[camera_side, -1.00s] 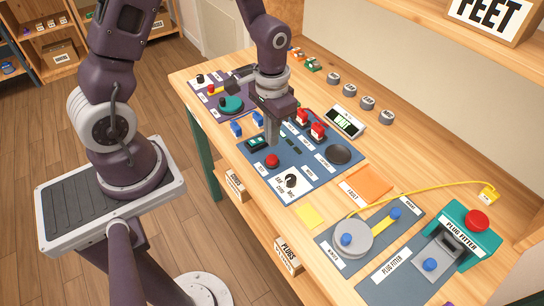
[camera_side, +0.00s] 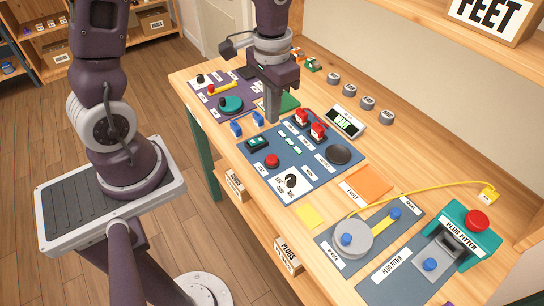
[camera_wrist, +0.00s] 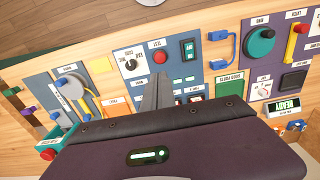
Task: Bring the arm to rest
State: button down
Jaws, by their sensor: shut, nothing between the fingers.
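My gripper (camera_side: 272,116) is shut and empty, with its fingers pointing down. It hangs over the back edge of the blue-grey test panel (camera_side: 318,176), near a green pad (camera_side: 290,103). I cannot tell its exact height above the bench. In the wrist view the shut fingers (camera_wrist: 157,90) point at the same panel, beside a red button (camera_wrist: 159,57) and a green-lit rocker switch (camera_wrist: 189,48). The gripper body hides the lower part of that view.
A purple panel (camera_side: 244,84) with a teal dial lies at the far left. The winder (camera_side: 350,240) and teal plug fitter (camera_side: 458,236) stand at right. A shelf overhangs the bench's back.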

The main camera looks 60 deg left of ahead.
jog(key=s+d+r+t, duration=0.2)
jog(key=s+r+t, duration=0.3)
jog(key=s+r, duration=1)
jog(key=shift+d+r+t, duration=0.2)
jog(key=shift+d+t, duration=0.1)
jog(key=shift+d, duration=0.05)
